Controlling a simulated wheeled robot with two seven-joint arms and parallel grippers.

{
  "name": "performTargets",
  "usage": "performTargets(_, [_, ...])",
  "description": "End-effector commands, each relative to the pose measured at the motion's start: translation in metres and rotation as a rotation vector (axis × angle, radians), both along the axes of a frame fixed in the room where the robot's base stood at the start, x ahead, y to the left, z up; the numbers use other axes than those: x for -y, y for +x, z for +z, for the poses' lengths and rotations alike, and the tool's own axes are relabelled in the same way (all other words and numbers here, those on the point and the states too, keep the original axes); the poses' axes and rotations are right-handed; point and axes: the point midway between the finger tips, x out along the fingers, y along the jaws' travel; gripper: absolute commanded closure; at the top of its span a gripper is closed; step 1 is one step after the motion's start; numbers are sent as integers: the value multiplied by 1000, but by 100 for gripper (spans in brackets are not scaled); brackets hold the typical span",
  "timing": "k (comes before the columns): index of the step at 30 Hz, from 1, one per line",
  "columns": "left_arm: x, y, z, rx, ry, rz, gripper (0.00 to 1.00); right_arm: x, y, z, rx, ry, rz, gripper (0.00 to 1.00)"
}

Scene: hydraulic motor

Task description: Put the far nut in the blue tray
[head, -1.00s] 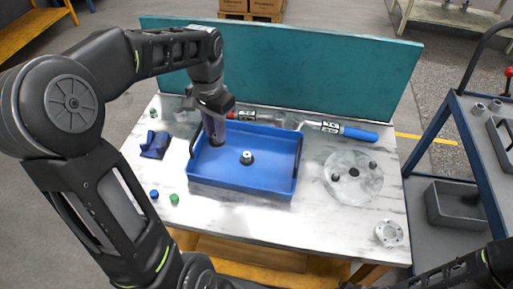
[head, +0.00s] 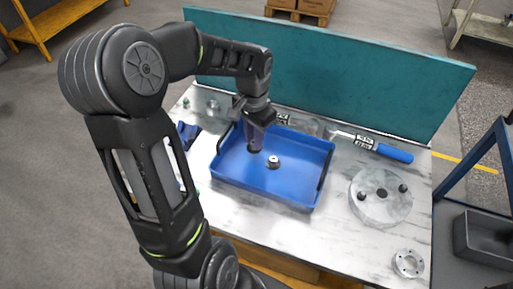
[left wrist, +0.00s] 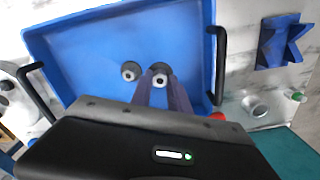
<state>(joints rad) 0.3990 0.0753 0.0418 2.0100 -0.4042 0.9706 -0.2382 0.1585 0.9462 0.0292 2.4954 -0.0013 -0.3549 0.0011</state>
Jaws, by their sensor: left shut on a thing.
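The blue tray (head: 225,172) lies on the marble-topped table, and it fills much of the left wrist view (left wrist: 80,50). One dark nut with a light centre (head: 273,162) sits on the tray floor, also seen in the left wrist view (left wrist: 131,71). My left gripper (head: 255,150) reaches down into the tray beside that nut. In the left wrist view its fingers are shut on a second nut (left wrist: 160,70), over or at the tray floor. I cannot tell whether the held nut touches the floor. My right gripper is out of view.
A blue-handled tool (head: 393,153) lies behind the tray by the teal panel (head: 330,75). A round clear plate (head: 380,205) with dark pegs and a flanged ring (head: 408,263) are at right. A blue bracket (left wrist: 280,40) and grey ring (left wrist: 255,106) lie outside the tray.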

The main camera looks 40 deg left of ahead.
Motion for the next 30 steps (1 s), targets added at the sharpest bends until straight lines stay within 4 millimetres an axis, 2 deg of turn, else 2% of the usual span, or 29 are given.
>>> performTargets(11, [0, 0, -7, 1, 1, 0, 100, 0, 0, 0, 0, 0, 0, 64])
performTargets(18, [0, 0, -36, -2, -1, 0, 100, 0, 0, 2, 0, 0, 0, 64])
performTargets(21, [0, 0, -43, 1, 0, 1, 100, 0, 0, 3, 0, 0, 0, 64])
performTargets(30, [0, 0, -45, 2, 0, 0, 100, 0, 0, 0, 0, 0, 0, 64])
